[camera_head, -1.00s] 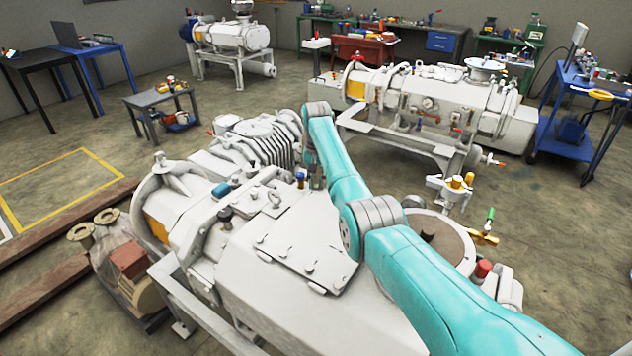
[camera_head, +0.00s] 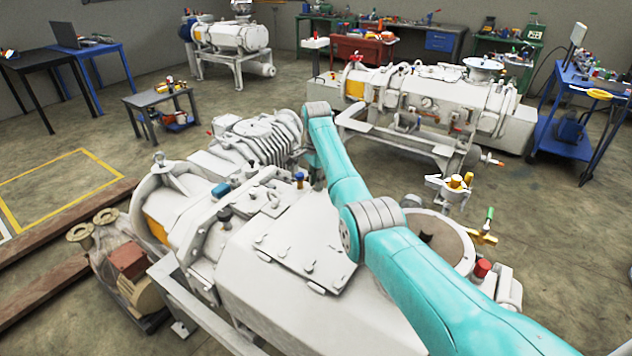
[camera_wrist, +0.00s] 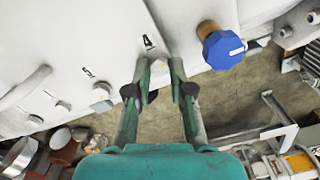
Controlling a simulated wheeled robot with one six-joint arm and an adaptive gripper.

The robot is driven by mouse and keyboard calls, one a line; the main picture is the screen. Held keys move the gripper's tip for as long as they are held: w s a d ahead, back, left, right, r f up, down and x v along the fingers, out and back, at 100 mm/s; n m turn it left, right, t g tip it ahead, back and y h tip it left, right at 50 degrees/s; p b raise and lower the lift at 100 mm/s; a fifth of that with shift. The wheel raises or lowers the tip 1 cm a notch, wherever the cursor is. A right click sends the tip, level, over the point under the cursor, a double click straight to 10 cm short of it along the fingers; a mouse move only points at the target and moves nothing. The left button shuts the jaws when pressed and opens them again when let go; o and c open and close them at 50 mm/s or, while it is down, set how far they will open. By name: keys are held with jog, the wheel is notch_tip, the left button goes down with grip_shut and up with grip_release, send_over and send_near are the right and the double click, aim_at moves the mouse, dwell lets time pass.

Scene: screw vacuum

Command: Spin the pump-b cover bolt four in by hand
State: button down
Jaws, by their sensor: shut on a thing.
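In the wrist view my gripper (camera_wrist: 163,68) has its two fingertips close together, at the edge of the pale pump face just below a printed "4" (camera_wrist: 148,42). It is shut on bolt four, which is mostly hidden between the fingertips. Other cover bolts (camera_wrist: 63,106) sit in a row to the left, beside their own printed marks. In the head view the white pump (camera_head: 190,215) fills the foreground, and its flat cover plate (camera_head: 312,245) carries several bolts. My arm hides the gripper there.
A blue knob (camera_wrist: 222,48) on a brass stem stands just right of the fingers; it also shows in the head view (camera_head: 299,177). A second white pump (camera_head: 425,100) stands behind.

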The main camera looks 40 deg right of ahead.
jog(key=shift+r+m, duration=0.1)
jog(key=shift+m, duration=1.8)
jog(key=c, duration=1)
grip_release()
notch_tip(320, 180, up, 12)
